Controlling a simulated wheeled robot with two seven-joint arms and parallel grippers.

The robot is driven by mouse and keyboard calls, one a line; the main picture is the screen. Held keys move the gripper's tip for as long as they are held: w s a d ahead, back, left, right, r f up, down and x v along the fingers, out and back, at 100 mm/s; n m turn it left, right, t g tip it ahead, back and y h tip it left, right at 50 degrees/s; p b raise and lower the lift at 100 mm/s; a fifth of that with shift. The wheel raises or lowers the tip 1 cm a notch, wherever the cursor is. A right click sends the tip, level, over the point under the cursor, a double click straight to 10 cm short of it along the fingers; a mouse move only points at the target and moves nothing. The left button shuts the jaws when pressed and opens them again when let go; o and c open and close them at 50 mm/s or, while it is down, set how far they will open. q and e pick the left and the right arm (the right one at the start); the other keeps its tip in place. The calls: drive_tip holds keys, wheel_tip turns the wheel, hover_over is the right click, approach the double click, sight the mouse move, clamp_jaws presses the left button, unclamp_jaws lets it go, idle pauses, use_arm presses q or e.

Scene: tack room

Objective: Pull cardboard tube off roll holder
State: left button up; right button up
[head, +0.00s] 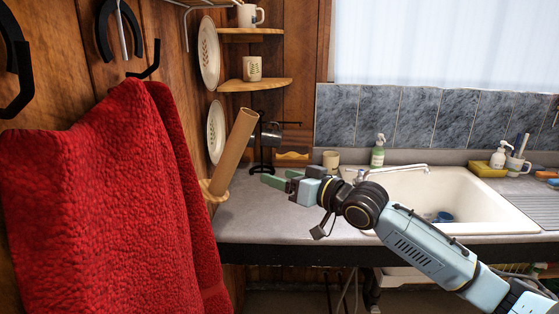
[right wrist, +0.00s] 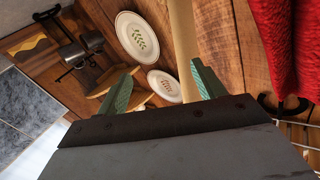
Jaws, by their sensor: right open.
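The brown cardboard tube (head: 236,148) stands tilted to the right on the wooden roll holder (head: 214,192), which is fixed to the wooden wall at the counter's left end. My right gripper (head: 279,178) is open and empty, over the counter to the right of the tube and apart from it. In the right wrist view the tube (right wrist: 183,45) runs down from the top edge, seen between the open fingers (right wrist: 162,88) and close to the right-hand one; its lower end is hidden. My left gripper is not in view.
A red towel (head: 100,190) hangs in the left foreground. A black stand with mugs (head: 268,140) is behind the gripper. Plates (head: 209,52) and corner shelves (head: 255,85) are above. The sink (head: 440,195) is right; the front counter (head: 265,220) is clear.

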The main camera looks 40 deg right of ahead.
drive_tip(key=n+y, duration=0.1)
drive_tip(key=y, duration=0.1)
approach(242, 152)
drive_tip(key=p+x, duration=0.1)
drive_tip(key=x, duration=0.5)
drive_tip(key=p+x, duration=0.2)
drive_tip(key=x, duration=0.4)
drive_tip(key=shift+w+a+f, duration=0.1)
drive_tip(key=shift+w+f, duration=0.1)
drive_tip(key=shift+w, duration=0.2)
drive_tip(key=shift+c, duration=0.4)
drive_tip(key=c, duration=1)
drive_tip(key=shift+r, duration=0.1)
